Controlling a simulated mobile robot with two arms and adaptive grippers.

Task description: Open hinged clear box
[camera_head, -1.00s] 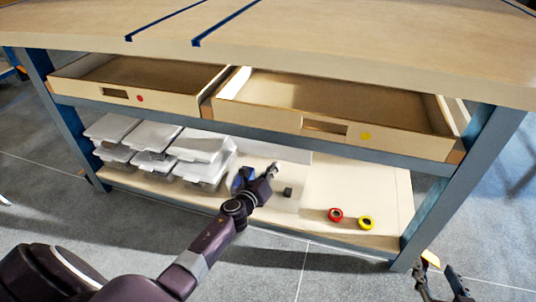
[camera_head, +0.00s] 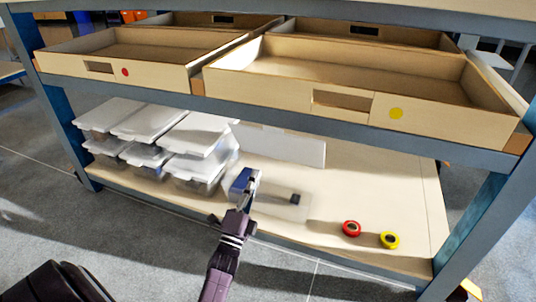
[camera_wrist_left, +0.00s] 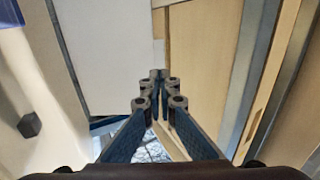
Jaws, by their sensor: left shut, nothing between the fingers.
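A low clear box (camera_head: 272,203) sits on the lower shelf, right of the stacked containers. Its see-through walls are faint. A small black block (camera_head: 295,198) and a blue item (camera_head: 240,182) show within its outline. A whitish panel (camera_head: 290,145) stands upright behind it, seemingly its raised lid; I cannot see the hinge. The panel fills the upper left of the left wrist view (camera_wrist_left: 105,55), with the black block (camera_wrist_left: 28,125) left of it. My left gripper (camera_head: 252,176) is shut and empty by the box's left part, near the blue item. My right gripper is out of view.
Several white-lidded containers (camera_head: 150,120) are stacked at the shelf's left. A red roll (camera_head: 352,229) and a yellow roll (camera_head: 390,240) lie to the right. Open wooden drawers (camera_head: 395,114) overhang the shelf. Bare shelf (camera_head: 385,185) lies right of the box.

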